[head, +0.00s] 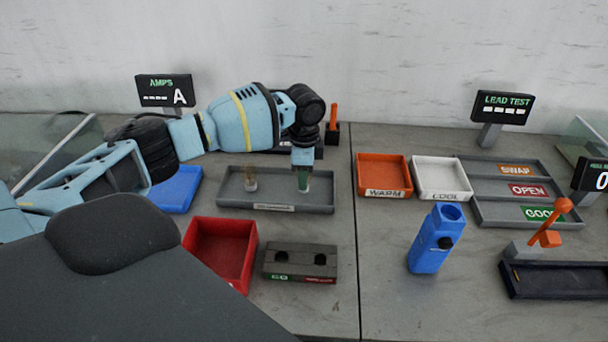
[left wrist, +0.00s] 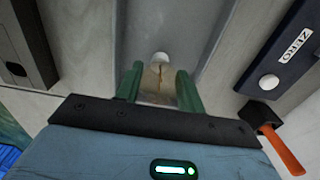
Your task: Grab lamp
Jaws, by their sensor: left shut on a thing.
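My left gripper (head: 304,180) points down into the grey tray (head: 325,205), at its right part. Its green fingers are shut on a small lamp, whose pale end shows just below the fingertips. In the left wrist view the fingers (left wrist: 158,88) stand on either side of this lamp (left wrist: 160,59), with its brownish part between them. I cannot tell whether the lamp still touches the tray. A second lamp (head: 250,181), brownish on top and pale below, stands upright in the tray to the left of the gripper. My right gripper is not in view.
A red bin (head: 247,262) and a grey two-hole block (head: 300,264) are in front of the tray. A blue tray (head: 178,190) lies to the left. Orange WARM (head: 384,176) and white COOL (head: 443,177) trays are to the right, with a blue holder (head: 430,245) before them.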

